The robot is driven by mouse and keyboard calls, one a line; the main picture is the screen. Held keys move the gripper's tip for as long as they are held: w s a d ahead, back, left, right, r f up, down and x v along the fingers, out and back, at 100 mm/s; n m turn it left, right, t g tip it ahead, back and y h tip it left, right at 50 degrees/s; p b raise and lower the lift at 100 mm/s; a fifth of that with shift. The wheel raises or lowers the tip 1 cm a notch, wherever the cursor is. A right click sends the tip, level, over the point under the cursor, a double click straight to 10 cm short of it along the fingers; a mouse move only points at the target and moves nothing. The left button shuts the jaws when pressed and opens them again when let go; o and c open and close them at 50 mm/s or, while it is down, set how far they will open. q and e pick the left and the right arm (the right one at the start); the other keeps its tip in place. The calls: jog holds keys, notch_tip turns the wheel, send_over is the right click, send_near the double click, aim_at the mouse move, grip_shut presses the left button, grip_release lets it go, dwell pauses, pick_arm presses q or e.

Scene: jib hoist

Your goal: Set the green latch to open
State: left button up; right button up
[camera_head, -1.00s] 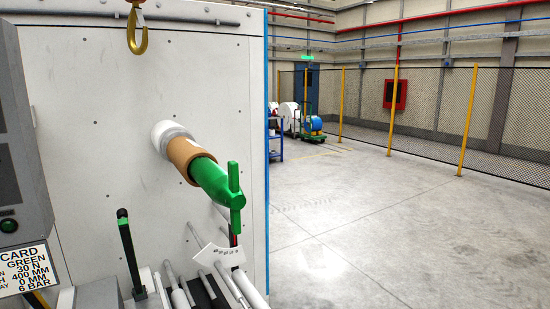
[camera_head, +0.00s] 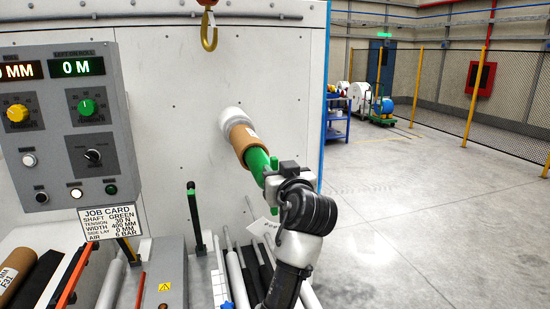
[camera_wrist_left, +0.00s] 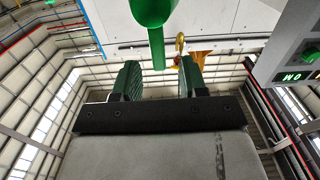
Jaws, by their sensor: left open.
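The green latch (camera_wrist_left: 156,40) shows in the left wrist view as a rounded green hub with a bar pointing down toward the gap between my fingers. My left gripper (camera_wrist_left: 160,75) is open, with one dark green finger on each side of the bar's line and a gap on both sides. In the head view, my left gripper (camera_head: 271,180) is at the end of the green shaft (camera_head: 256,160) and hides most of the latch. I cannot tell there whether it touches. My right gripper is not in view.
A brown core (camera_head: 243,139) sits around the shaft, which sticks out from the white machine panel (camera_head: 170,90). A yellow hook (camera_head: 209,35) hangs above. A control box (camera_head: 70,120) with a job card (camera_head: 109,220) is at left. Rods stand below the shaft. Open floor lies at right.

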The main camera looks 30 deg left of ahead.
aim_at(275, 166)
pick_arm(q)
jog(key=p+x, duration=0.1)
jog(key=x, duration=0.2)
jog(key=shift+w+a+r, duration=0.2)
jog(key=shift+w+a, duration=0.05)
jog(key=shift+w, duration=0.05)
jog(key=shift+w+a+f+p, duration=0.2)
jog(key=shift+w+a+p, duration=0.1)
jog(key=shift+w+a, duration=0.05)
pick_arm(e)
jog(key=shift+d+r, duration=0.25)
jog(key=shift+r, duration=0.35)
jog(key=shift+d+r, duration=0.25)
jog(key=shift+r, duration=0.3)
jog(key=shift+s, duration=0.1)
pick_arm(q)
grip_shut()
